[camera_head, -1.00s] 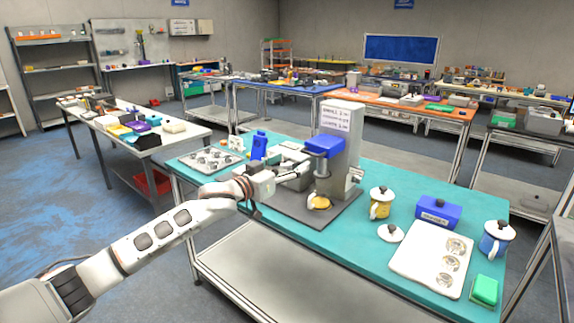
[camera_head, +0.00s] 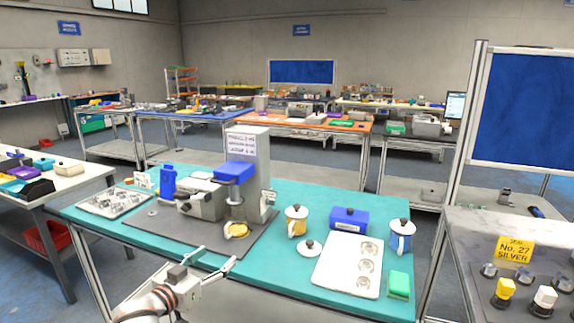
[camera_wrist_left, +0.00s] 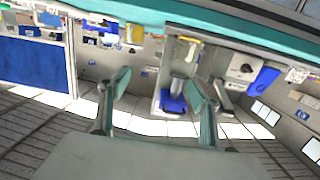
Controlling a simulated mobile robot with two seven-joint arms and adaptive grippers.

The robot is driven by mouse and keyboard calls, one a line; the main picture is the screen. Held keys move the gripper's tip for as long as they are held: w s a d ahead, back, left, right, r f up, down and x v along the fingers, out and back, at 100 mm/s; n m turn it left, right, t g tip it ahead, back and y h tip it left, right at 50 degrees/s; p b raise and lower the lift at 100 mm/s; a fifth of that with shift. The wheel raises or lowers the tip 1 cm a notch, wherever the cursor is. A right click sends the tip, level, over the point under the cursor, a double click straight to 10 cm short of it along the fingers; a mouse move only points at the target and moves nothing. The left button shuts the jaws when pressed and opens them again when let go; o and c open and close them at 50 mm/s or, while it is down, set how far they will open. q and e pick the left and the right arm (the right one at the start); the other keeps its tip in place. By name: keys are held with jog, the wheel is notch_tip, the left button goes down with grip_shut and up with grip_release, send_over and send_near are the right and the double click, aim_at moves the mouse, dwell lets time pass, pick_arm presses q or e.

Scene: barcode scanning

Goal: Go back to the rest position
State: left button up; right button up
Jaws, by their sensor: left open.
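My left gripper (camera_head: 218,256) is open and empty at the near edge of the teal table (camera_head: 185,247), in front of the scanning machine (camera_head: 250,165). Its two spread fingers also show in the left wrist view (camera_wrist_left: 160,84), with nothing between them; that view is upside down. The machine stands on a dark mat with a blue head (camera_head: 233,172) over a small yellow-brown round item (camera_head: 237,230). The gripper is apart from the machine. My right gripper is not in view.
Right of the machine are a yellow mug (camera_head: 296,222), a loose lid (camera_head: 309,248), a white tray (camera_head: 336,279), a blue box (camera_head: 350,220), a blue-white mug (camera_head: 401,238) and a green sponge (camera_head: 398,285). A grey table (camera_head: 470,262) stands at the right.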

pick_arm(q)
jog(key=s+d+f+g, duration=0.1)
jog(key=s+d+f, duration=0.1)
jog(key=s+f, duration=0.95)
jog(key=s+a+f+g+y, duration=0.1)
jog(key=s+f+g+y, duration=0.1)
jog(key=s+f, duration=0.7)
jog(key=s+a+f+g+y, duration=0.2)
jog(key=s+f, duration=0.8)
jog(key=s, duration=0.6)
jog(key=shift+a+n, duration=0.15)
jog(key=shift+n, duration=0.15)
